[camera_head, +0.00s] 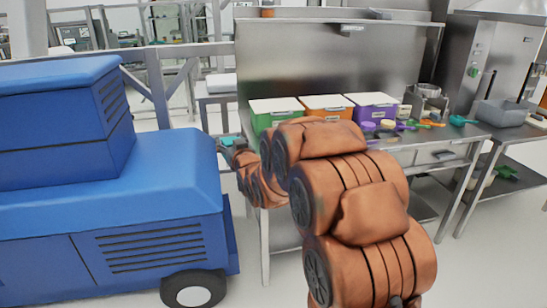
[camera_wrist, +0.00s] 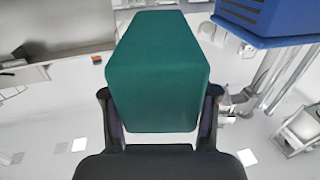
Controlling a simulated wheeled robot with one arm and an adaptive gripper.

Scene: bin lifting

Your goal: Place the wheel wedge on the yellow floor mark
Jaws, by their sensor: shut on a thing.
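The wheel wedge (camera_wrist: 158,70) is a teal-green block with a tapered top face, and it fills the middle of the wrist view. My gripper (camera_wrist: 160,100) is shut on it, with one dark finger along each side. In the head view, my gripper (camera_head: 236,148) is small and far out on the arm, beside the blue machine's right side. A bit of the teal wedge (camera_head: 231,141) shows at its tip, held well above the floor. The yellow floor mark is not visible in either view.
A blue wheeled machine (camera_head: 110,210) stands at the left, with a dark wheel (camera_head: 193,288) at its lower right. A steel worktable (camera_head: 420,142) at the right carries green, orange and purple bins and scoops. A pale floor gap lies between machine and table.

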